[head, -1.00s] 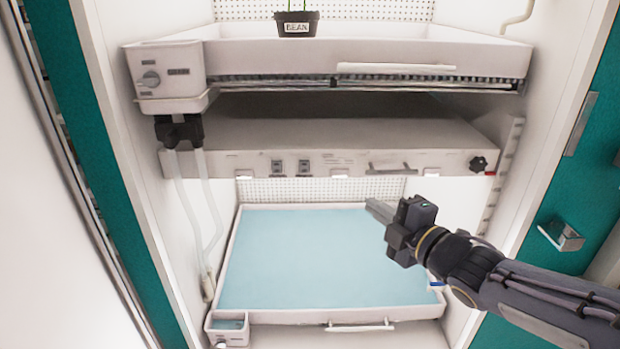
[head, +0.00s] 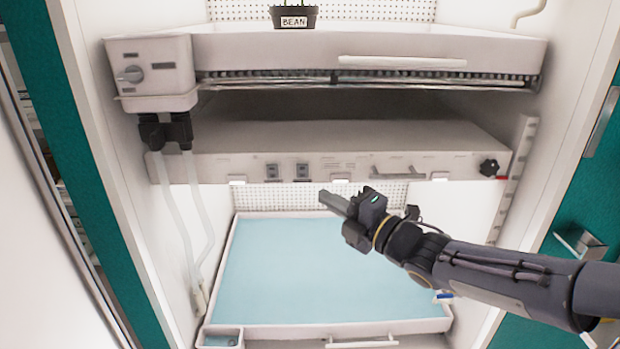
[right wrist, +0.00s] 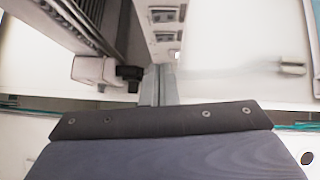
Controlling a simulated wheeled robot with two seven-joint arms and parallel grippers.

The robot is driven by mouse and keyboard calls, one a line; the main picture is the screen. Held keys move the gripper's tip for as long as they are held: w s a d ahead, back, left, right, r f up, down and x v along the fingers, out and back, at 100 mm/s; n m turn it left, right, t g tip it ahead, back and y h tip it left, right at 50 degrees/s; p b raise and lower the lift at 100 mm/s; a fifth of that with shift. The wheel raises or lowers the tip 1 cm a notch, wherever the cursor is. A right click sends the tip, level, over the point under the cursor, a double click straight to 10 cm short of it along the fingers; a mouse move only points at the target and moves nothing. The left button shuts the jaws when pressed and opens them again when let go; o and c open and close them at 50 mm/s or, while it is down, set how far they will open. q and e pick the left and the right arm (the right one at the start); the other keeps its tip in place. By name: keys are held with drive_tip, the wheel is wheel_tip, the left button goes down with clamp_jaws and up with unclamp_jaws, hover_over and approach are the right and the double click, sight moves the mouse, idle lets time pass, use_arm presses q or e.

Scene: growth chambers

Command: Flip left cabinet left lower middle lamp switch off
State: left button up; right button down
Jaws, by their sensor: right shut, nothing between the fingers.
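The lamp panel (head: 220,167) is a pale slab under the upper tray. Two small dark rocker switches sit on its front face: the left switch (head: 272,171) and the right switch (head: 302,170). Which way each rocker is tipped is too small to tell. My right gripper (head: 326,199) is shut and empty. In the picture its tips are just below and right of the right switch; no touch shows. In the right wrist view the closed fingers (right wrist: 158,86) point toward the panel, where both switches show at the top (right wrist: 164,14). My left gripper is out of view.
A black knob (head: 489,167) and a handle (head: 400,171) are on the panel's right half. Above is the upper tray (head: 400,50) with a BEAN pot (head: 293,18). Below is a blue-lined tray (head: 320,265). Clear tubes (head: 178,220) hang at left. Space before the panel is open.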

sight(297, 168)
drive_tip(key=shift+w+a+r, duration=0.15)
drive_tip(key=shift+w+a, duration=0.5)
drive_tip(key=shift+w, duration=0.65)
drive_tip(key=shift+w+a+r, duration=0.2)
drive_tip(key=shift+w+a, duration=0.4)
drive_tip(key=shift+w, duration=0.7)
drive_tip(key=shift+w+a+r, duration=0.15)
drive_tip(key=shift+w+a, duration=0.5)
drive_tip(key=shift+w, duration=0.65)
drive_tip(key=shift+w+d+r, duration=0.1)
drive_tip(key=shift+w, duration=0.05)
